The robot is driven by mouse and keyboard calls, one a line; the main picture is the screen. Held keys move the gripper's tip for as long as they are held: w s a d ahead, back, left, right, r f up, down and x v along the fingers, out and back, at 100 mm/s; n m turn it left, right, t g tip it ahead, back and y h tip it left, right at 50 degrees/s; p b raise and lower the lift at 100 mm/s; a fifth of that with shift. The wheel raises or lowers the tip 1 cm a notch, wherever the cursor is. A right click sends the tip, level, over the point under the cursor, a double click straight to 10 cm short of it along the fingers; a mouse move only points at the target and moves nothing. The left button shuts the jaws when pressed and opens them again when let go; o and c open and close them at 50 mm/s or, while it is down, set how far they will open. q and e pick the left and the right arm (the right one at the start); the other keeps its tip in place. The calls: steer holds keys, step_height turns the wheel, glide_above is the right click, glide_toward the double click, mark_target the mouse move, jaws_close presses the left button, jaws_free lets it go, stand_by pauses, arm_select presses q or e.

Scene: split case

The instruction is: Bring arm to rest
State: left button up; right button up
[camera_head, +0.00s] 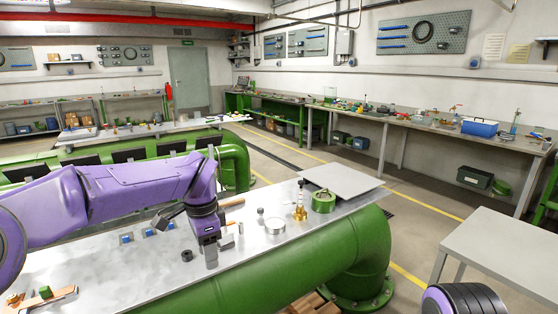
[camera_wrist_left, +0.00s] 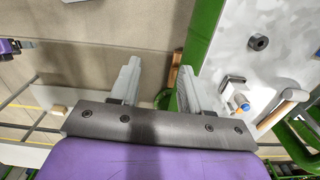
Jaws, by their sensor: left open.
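My left arm (camera_head: 120,200) is purple and reaches in from the left over a metal-topped bench (camera_head: 130,275). My left gripper (camera_head: 210,257) points down at the bench's near edge. Its jaws are open and nothing is between them. In the left wrist view the two grey fingers (camera_wrist_left: 160,80) stand apart, with tan floor and the bench's green edge beyond. In the head view a purple and black part of my body shows at the bottom right corner; no jaws of my right gripper can be made out.
Close to my left gripper are a small black ring (camera_head: 187,255), a silver ring (camera_head: 275,226), a brass fitting (camera_head: 300,207) and a green ring (camera_head: 323,201). A grey plate (camera_head: 342,181) lies at the bench's far end. A grey table (camera_head: 505,255) stands right, across open floor.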

arm_select(q)
steer(key=s+a+f+m+t+y, duration=0.1)
steer(key=a+f+m+t+y, duration=0.4)
steer(key=m, duration=1)
steer(key=a+f+m+t+y, duration=0.1)
steer(key=a+f+m+y, duration=0.4)
steer(key=a+f+m, duration=0.8)
steer(key=s+d+f+m+t+h, duration=0.2)
steer(key=s+d+f+m+h, duration=0.15)
steer(key=s+f+m, duration=1)
steer(key=s+f+m+g+h, duration=0.1)
steer(key=s+f+m+g, duration=0.1)
steer(key=s+m, duration=0.4)
steer(key=s+f+m+g+h, duration=0.2)
steer(key=s+f+m, duration=0.3)
steer(key=s, duration=1)
steer(key=shift+s+d+m+g, duration=0.25)
steer(key=shift+d+m+g, duration=0.05)
steer(key=shift+m+g, duration=0.15)
